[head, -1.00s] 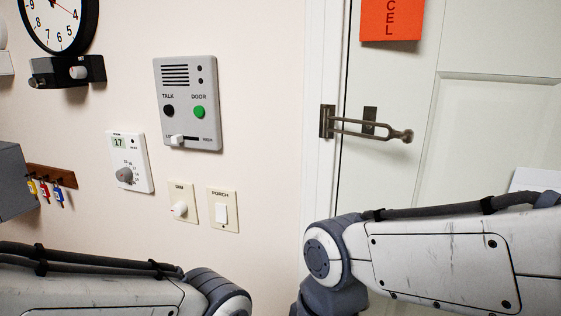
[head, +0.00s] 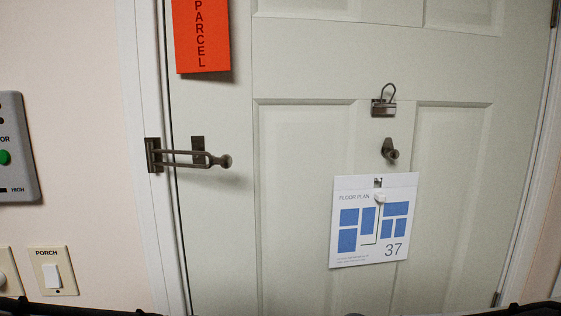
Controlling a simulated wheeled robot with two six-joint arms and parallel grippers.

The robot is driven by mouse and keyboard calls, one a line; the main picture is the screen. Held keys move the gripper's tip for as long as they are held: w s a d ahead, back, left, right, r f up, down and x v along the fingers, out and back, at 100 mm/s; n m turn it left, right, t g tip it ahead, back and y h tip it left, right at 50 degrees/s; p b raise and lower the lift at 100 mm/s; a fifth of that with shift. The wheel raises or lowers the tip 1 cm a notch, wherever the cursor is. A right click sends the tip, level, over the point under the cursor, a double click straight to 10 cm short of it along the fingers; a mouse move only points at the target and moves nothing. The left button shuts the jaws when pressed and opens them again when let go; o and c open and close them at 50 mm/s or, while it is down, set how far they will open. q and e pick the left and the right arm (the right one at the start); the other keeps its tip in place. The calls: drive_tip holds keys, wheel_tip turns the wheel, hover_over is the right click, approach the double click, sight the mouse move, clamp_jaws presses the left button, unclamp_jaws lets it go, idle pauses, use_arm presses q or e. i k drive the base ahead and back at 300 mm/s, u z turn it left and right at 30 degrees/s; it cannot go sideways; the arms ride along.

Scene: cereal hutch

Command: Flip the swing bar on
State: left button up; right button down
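The swing bar (head: 188,160) is a dark metal door guard at the left side of the white door, in the head view. Its hinge plate is on the door frame. Its long loop reaches right across the gap and over a small plate on the door, ending in a round knob. Neither of my grippers is in view. Only dark slivers of my arms show along the bottom edge.
The door (head: 300,60) appears closed. It carries an orange parcel sign (head: 202,38), a metal latch (head: 384,106), a knob (head: 390,150) and a floor plan sheet (head: 374,222). The space before the bar looks clear.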

sight(226, 160)
drive_tip(key=z, duration=0.85)
drive_tip(key=k, duration=0.4)
drive_tip(key=u, duration=1.05)
